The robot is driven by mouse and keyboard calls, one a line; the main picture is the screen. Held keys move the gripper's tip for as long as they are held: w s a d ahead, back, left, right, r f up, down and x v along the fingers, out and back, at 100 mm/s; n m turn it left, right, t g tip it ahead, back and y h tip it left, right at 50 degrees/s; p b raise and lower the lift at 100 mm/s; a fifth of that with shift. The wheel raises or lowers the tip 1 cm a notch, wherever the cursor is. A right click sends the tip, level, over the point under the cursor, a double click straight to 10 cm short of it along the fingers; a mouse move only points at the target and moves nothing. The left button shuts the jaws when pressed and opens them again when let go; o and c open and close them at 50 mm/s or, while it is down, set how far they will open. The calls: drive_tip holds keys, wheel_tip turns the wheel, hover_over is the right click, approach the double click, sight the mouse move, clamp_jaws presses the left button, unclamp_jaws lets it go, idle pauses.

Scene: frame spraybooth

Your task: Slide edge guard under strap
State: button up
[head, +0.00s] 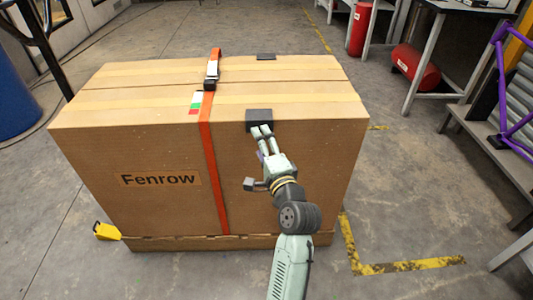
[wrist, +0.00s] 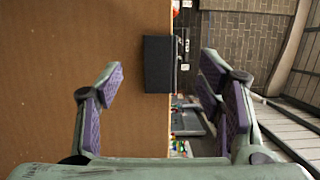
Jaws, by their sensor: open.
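A dark grey edge guard (head: 259,115) sits over the top front edge of the large carton (head: 90,160), to the right of the strap. An orange strap (head: 208,140) runs over the carton's top and down its front, with a dark buckle near the top edge. My gripper (head: 262,131) is at the guard's front face, its fingers pointing at it. In the wrist view my open gripper (wrist: 161,72) has one purple-padded finger on each side, and the guard (wrist: 158,64) shows ahead between them. Contact cannot be told.
A second dark guard (head: 266,57) lies on the carton's far top edge. A yellow piece (head: 106,231) is at the carton's lower left corner. A blue drum (head: 14,100) stands left. Red cylinders (head: 416,68) and a bench stand right.

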sight(216, 126)
drive_tip(key=p+x, duration=0.1)
drive_tip(key=x, duration=0.5)
drive_tip(key=shift+w, duration=0.25)
drive_tip(key=shift+a, duration=0.15)
drive_tip(key=shift+c, duration=0.5)
drive_tip(key=c, duration=1)
drive_tip(key=o, duration=0.5)
drive_tip(key=shift+c, duration=0.2)
drive_tip(key=c, duration=0.3)
drive_tip(key=shift+a+r+p, duration=0.15)
drive_tip(key=shift+a+p, duration=2.95)
drive_tip(key=shift+a, duration=1.3)
drive_tip(key=shift+c, duration=0.2)
drive_tip(key=shift+a+p, duration=0.5)
drive_tip(key=shift+a, duration=0.2)
